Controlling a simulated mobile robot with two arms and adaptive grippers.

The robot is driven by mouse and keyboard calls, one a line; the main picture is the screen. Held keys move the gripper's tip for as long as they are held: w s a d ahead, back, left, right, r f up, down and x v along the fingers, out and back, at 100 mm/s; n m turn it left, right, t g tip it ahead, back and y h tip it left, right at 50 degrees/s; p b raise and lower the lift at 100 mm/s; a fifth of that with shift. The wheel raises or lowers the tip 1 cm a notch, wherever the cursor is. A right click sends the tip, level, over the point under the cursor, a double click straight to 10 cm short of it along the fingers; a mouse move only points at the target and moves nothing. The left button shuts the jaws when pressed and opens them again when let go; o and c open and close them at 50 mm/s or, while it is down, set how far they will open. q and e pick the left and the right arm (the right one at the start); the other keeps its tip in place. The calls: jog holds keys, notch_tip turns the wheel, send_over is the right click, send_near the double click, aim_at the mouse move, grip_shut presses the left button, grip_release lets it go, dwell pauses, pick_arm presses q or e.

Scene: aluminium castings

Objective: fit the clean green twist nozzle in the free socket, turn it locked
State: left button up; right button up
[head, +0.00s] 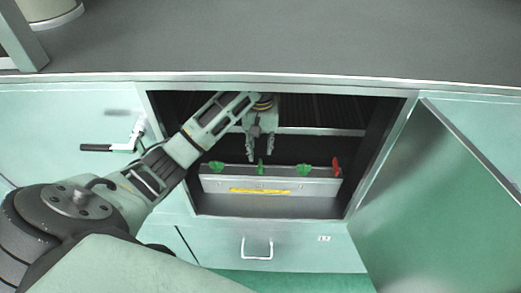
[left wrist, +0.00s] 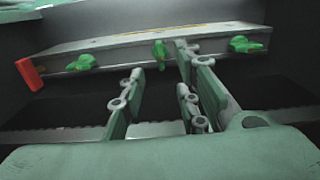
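A grey bar (head: 216,185) with a yellow strip stands inside the open cabinet. Three green twist nozzles sit along its top: a left one (head: 217,167), a middle one (head: 261,167) and a right one (head: 304,170). A red piece (head: 336,166) is at the bar's right end; it also shows in the left wrist view (left wrist: 29,75). My left gripper (head: 260,155) is open and points down just above the middle nozzle. In the left wrist view this nozzle (left wrist: 160,54) appears between the fingertips; contact cannot be told. No free socket can be made out. My right gripper is not in view.
The cabinet opening has side walls and a top edge (head: 280,91) close around my left arm. The door (head: 440,195) is swung open on the right. A crank handle (head: 112,147) sticks out on the left front. The grey worktop (head: 300,40) above is mostly clear.

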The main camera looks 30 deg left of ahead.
aim_at(260, 164)
pick_arm(q)
notch_tip(260, 164, down, 6)
jog(key=shift+s+r+p, duration=0.1)
jog(key=shift+p, duration=0.7)
jog(key=shift+f, duration=0.65)
grip_shut()
jog(key=n, duration=0.6)
